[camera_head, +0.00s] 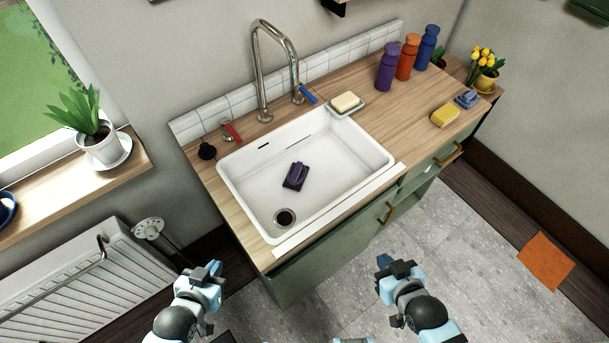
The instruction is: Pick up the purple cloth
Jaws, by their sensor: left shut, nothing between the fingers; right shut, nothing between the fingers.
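A small dark purple item (295,176), which looks like the folded or bunched purple cloth, lies in the white sink basin (345,185), behind the drain. My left gripper (214,268) is shut and empty in front of the counter, low and left of the sink. My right gripper (385,262) is shut and empty in front of the cabinet, to the right of the sink's front edge. Both grippers are well apart from the purple item, and nothing covers it.
A tall faucet (259,70) rises behind the sink. Soap (344,102), a yellow sponge (445,116), a blue item (467,99) and purple (387,68), orange (408,58) and blue (427,48) bottles stand to the right. An orange cloth (546,261) lies on the floor.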

